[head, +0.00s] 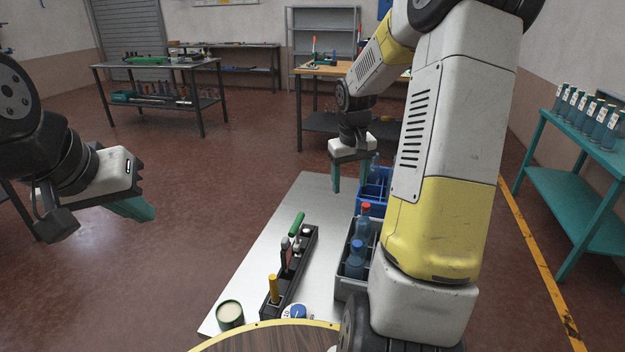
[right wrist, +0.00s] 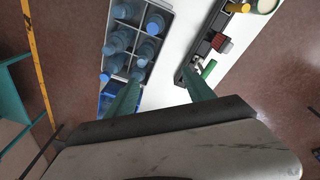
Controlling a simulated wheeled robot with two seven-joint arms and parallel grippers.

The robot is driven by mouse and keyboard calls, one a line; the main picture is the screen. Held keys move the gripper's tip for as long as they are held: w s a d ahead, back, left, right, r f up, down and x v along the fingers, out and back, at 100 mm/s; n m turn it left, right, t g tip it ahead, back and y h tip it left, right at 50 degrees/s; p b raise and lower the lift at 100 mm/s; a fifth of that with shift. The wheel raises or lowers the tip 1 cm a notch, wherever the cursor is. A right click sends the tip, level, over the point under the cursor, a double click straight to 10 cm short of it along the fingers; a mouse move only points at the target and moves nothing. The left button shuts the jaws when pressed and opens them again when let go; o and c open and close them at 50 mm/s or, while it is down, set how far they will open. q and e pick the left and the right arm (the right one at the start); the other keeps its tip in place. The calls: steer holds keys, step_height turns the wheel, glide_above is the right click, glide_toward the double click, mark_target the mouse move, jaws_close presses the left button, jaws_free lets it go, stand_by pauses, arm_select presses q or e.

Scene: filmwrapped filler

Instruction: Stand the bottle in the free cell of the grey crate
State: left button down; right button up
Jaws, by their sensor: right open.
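The grey crate (head: 347,287) stands on the pale table, partly hidden behind my right arm. A bottle (head: 374,166) stands at the blue crate behind; which bottle is the task's is unclear. My right gripper (head: 350,186) is open and empty, fingers down, left of the blue crate. My left gripper (head: 140,210) is off to the left, its opening unclear.
The blue crate (head: 369,207) adjoins the grey crate. A black tool tray (head: 299,262) with a green-handled tool lies left of it. A cream-topped can (head: 230,314) stands at the front left. Bare pale tabletop (head: 298,205) lies left of the blue crate.

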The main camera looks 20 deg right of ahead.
steer(key=s+a+r+t+y, duration=0.1)
steer(key=s+a+r, duration=0.4)
steer(key=s, duration=0.2)
steer(key=s+a+r+t+y, duration=0.1)
steer(key=s+a+r+t, duration=0.1)
steer(key=s+a+r, duration=0.2)
steer(key=s+a+r+t+y, duration=0.1)
steer(key=s+a+r, duration=0.4)
steer(key=s, duration=0.5)
steer(key=shift+s+a+r+t, duration=0.3)
steer(key=shift+s+r+t, duration=0.05)
steer(key=shift+s+t, duration=0.05)
